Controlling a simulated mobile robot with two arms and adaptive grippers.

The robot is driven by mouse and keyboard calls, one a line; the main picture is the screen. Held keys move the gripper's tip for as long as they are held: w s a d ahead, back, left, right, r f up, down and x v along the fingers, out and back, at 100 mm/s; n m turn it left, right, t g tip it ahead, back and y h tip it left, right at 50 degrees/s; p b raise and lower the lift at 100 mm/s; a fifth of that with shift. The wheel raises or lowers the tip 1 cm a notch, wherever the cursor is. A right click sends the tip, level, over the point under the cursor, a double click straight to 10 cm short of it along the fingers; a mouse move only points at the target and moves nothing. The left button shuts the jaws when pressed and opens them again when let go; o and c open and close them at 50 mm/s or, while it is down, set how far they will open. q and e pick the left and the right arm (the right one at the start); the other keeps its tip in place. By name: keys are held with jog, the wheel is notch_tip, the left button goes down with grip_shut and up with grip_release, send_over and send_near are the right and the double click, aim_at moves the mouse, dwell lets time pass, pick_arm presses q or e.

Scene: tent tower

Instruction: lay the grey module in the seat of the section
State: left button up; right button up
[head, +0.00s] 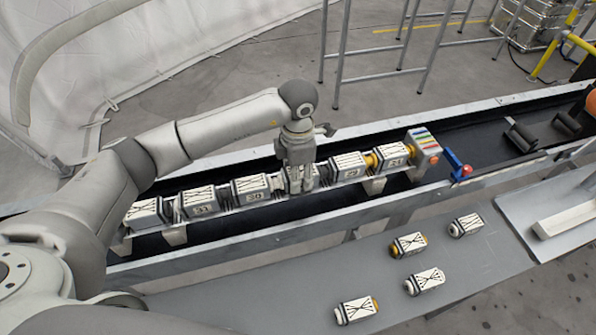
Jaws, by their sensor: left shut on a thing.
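The section (372,185) is a long row of boxy modules with black-line labels, lying in a dark trough. My left gripper (297,188) points down over the middle of this row and is shut on a grey module (315,176) with a pale labelled top. The gripper hides much of that module. It lies in line with its neighbours, between a labelled module (250,189) on the left and another (347,166) on the right. I cannot tell whether it rests fully in the seat, as the underside is hidden. My right gripper is not in view.
Several loose modules lie on the grey shelf in front, one with a yellow end (409,244) and a grey one (466,226). A block with coloured stripes (423,146) ends the row at right, beside a blue lever with a red knob (461,170). Metal trough walls flank the row.

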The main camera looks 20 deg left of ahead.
pick_arm(q)
jog(key=shift+f, duration=0.1)
jog(key=o, duration=1.3)
notch_tip(320, 180, up, 12)
jog(key=b, duration=0.3)
jog(key=shift+r+b, duration=0.2)
jog(key=shift+b, duration=0.1)
